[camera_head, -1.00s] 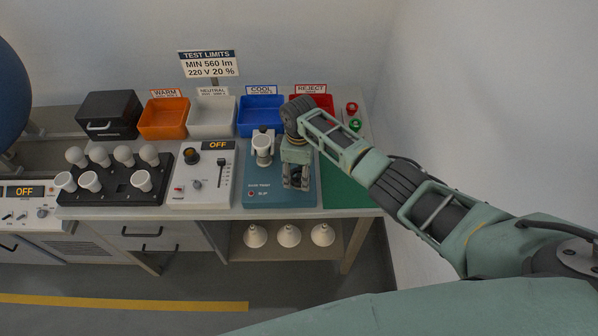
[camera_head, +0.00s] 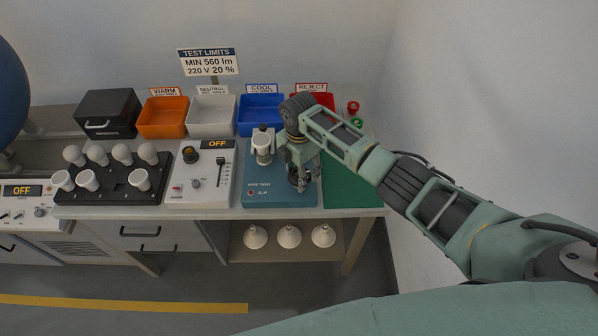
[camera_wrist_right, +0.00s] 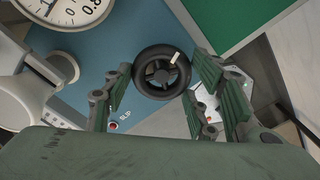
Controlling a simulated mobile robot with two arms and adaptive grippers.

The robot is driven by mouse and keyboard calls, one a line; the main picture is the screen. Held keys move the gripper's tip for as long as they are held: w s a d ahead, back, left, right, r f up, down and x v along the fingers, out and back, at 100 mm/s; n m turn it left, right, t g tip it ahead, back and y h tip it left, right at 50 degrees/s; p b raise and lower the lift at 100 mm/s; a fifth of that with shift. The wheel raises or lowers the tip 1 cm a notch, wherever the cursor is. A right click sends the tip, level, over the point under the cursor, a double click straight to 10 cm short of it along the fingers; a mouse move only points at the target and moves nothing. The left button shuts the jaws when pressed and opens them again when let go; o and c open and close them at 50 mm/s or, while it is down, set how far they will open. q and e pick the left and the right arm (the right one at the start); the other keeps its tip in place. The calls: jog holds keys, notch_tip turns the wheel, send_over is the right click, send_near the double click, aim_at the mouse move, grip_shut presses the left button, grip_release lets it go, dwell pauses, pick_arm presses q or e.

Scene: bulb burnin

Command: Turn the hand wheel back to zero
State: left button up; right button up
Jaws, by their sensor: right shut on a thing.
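The hand wheel (camera_wrist_right: 161,75) is a small black spoked wheel with a pale mark at the upper right of its rim. It is on the blue torque tester (camera_head: 262,199) on the bench. My right gripper (camera_head: 302,182) points down over the tester's right side and mostly hides the wheel in the head view. In the right wrist view, the green-padded fingers of my right gripper (camera_wrist_right: 163,72) stand on both sides of the wheel, shut on it. Part of a white dial (camera_wrist_right: 62,12) with black figures shows at the upper left there. My left gripper is out of view.
A grey unit (camera_head: 202,172) reading OFF and a black rack (camera_head: 112,188) of bulbs stand left of the tester. Orange, grey, blue and red bins line the back. A green mat (camera_head: 352,185) lies clear at right, beside red and green buttons (camera_head: 354,108).

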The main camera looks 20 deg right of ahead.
jog(key=n+b, duration=0.1)
jog(key=n, duration=0.2)
jog(key=shift+w+n, duration=0.1)
jog(key=shift+n, duration=0.3)
jog(key=n+b, duration=0.1)
jog(key=n, duration=0.2)
jog(key=shift+n, duration=0.3)
jog(key=n+b, duration=0.1)
jog(key=n, duration=0.2)
jog(key=shift+n, duration=0.3)
jog(key=shift+a+r+n+b, duration=0.1)
jog(key=shift+n+b, duration=0.55)
jog(key=shift+n, duration=0.85)
jog(key=shift+s, duration=0.2)
jog(key=o, duration=1.1)
jog(key=shift+o, duration=0.2)
